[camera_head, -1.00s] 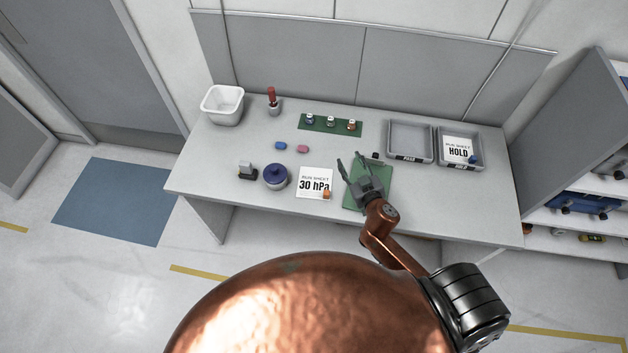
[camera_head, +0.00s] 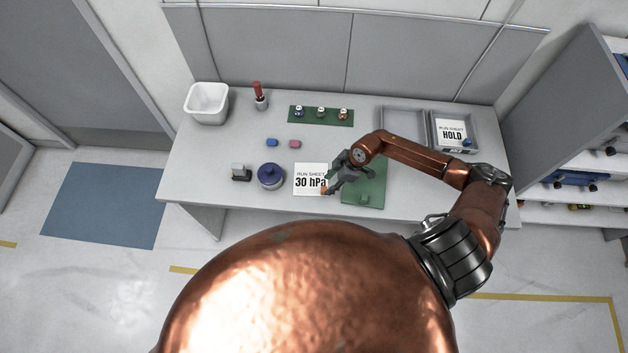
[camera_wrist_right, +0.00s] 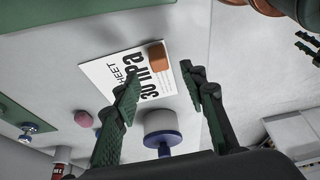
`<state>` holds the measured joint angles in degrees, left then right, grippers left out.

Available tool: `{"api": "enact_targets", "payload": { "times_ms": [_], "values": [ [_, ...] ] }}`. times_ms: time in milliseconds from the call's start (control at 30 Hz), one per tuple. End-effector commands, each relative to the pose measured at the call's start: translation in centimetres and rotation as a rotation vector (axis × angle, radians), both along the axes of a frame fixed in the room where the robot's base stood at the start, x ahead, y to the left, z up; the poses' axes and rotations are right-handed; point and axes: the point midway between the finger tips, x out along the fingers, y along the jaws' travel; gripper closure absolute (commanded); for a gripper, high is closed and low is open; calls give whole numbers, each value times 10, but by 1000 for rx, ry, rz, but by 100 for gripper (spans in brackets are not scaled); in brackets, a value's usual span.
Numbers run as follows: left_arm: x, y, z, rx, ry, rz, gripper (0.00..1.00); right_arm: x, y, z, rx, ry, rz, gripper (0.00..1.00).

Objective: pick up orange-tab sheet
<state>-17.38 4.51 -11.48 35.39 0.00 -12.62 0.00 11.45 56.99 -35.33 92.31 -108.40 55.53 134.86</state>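The orange-tab sheet (camera_head: 309,172), a white run sheet marked "30 hPa", lies flat on the table left of the green mat. Its orange tab (camera_head: 324,190) is at its lower right corner. My right gripper (camera_head: 330,183) is over the sheet's right edge near the tab. In the right wrist view, the sheet (camera_wrist_right: 105,68) and orange tab (camera_wrist_right: 157,57) show beyond the two separated fingers of my right gripper (camera_wrist_right: 161,82), with nothing between them. At that view's right edge, two spread fingers of my left gripper (camera_wrist_right: 307,46) show, partly cut off.
A blue-lidded round pot (camera_head: 271,177) stands just left of the sheet. The green mat (camera_head: 362,193) lies to the right, partly under my arm. Trays, including the "HOLD" tray (camera_head: 474,134), stand at the back right. A white bin (camera_head: 207,104) stands at the back left.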

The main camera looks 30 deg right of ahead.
Motion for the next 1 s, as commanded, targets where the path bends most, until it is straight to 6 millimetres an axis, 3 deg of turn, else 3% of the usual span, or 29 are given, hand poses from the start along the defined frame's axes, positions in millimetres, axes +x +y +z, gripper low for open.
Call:
{"api": "enact_targets", "payload": {
  "times_ms": [400,700,1000],
  "values": [
    [1,2,8,2,-1,0,60,8,15,-49,4,-2,-1,61],
    [9,1,9,1,-11,-1,60,8,15,-54,3,-2,-1,61],
    [8,1,9,1,-9,-1,60,8,15,-54,3,-2,-2,82]
  ]
}}
